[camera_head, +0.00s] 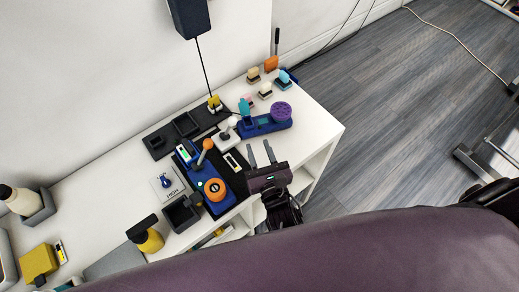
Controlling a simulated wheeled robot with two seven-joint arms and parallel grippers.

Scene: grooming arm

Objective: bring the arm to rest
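My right gripper (260,149) is at the front edge of the white counter (318,117), right of the blue device with an orange ring (215,190). My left gripper is out of the frame.
A blue holder (265,125) with a purple round brush (281,111) stands behind my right gripper. A yellow bottle (151,241) and a dark open box (182,214) stand left. Open grey floor (400,120) lies right of the counter.

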